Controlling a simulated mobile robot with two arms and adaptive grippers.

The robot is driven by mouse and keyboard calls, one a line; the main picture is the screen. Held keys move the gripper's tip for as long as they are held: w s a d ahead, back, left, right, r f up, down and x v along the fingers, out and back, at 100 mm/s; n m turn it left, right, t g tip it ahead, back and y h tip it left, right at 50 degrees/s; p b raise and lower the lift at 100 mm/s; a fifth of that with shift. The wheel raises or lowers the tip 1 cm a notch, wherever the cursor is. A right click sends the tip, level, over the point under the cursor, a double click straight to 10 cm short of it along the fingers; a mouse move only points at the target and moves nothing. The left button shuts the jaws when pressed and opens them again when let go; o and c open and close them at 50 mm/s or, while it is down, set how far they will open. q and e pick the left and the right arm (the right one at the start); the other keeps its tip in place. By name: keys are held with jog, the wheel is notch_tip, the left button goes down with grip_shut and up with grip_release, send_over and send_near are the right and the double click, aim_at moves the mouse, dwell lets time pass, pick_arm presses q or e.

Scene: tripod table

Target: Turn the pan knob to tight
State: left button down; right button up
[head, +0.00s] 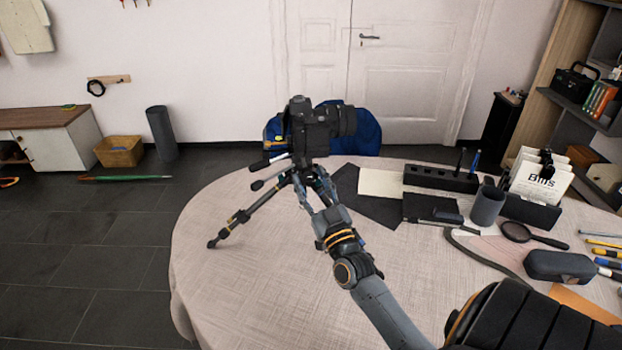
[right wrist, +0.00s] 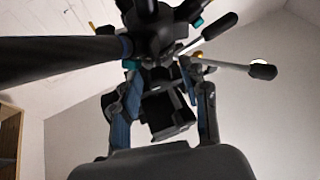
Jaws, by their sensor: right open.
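A black camera (head: 312,130) stands on a small tripod (head: 245,213) on the round table, left of the desk items. Two dark-gripped handles (head: 260,164) stick out to the left below the camera. They also show in the right wrist view (right wrist: 262,70). My right gripper (head: 312,182) reaches up to the tripod head from the lower right. In the right wrist view its two fingers (right wrist: 162,75) are spread, one on each side of the dark parts under the tripod head. I cannot tell which part is the pan knob or whether the fingers touch it. My left gripper is out of view.
The table (head: 250,290) is clear at its front left. On the right are a pen tray (head: 440,180), a dark cup (head: 487,206), a magnifying glass (head: 516,231) and a dark case (head: 560,267). A blue chair (head: 365,128) stands behind the camera.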

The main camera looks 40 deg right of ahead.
jog(key=shift+w, duration=0.1)
grip_shut()
jog(key=shift+r+m+g+h+p, duration=0.15)
jog(key=shift+m+h+p, duration=0.25)
jog(key=shift+m, duration=0.2)
jog(key=shift+r+m+g+h+p, duration=0.15)
jog(key=shift+m+h+p, duration=0.2)
jog(key=shift+m, duration=0.25)
jog(key=shift+f+m+h, duration=0.2)
jog(key=shift+m+h, duration=0.15)
jog(key=shift+m, duration=0.55)
grip_release()
jog(key=v, duration=1.2)
